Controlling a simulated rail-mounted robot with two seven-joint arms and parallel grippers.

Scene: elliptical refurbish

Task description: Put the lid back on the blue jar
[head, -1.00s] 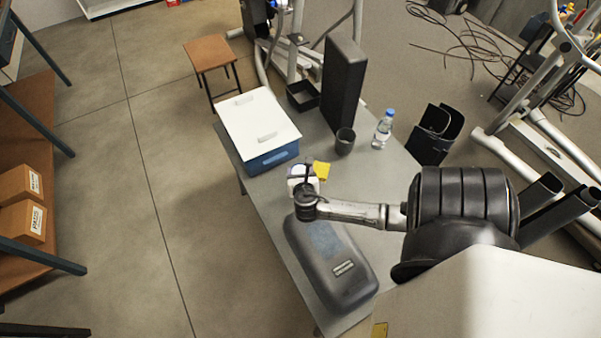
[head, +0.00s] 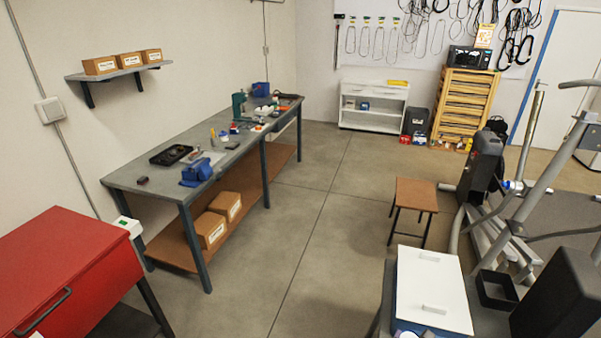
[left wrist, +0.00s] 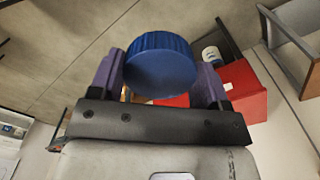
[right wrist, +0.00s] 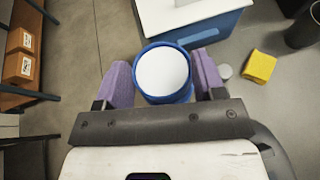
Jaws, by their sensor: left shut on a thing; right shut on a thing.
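The blue lid (left wrist: 160,68), a round cap with a ribbed edge, is between the purple fingers of my left gripper (left wrist: 162,80) in the left wrist view. That gripper is shut on it, off the table. The blue jar (right wrist: 147,52) is between the fingers of my right gripper (right wrist: 163,75) in the right wrist view, which is shut on it. Its top faces the camera, with a blue rim around a white middle and no lid on it. Lid and jar are apart. Neither gripper shows clearly in the head view.
A blue bin with a white cover (head: 433,290) stands on the grey table, near the jar in the right wrist view (right wrist: 190,18). A yellow block (right wrist: 258,66) lies on the table. A red cabinet (head: 70,265) and a workbench (head: 170,190) stand left, with open floor between.

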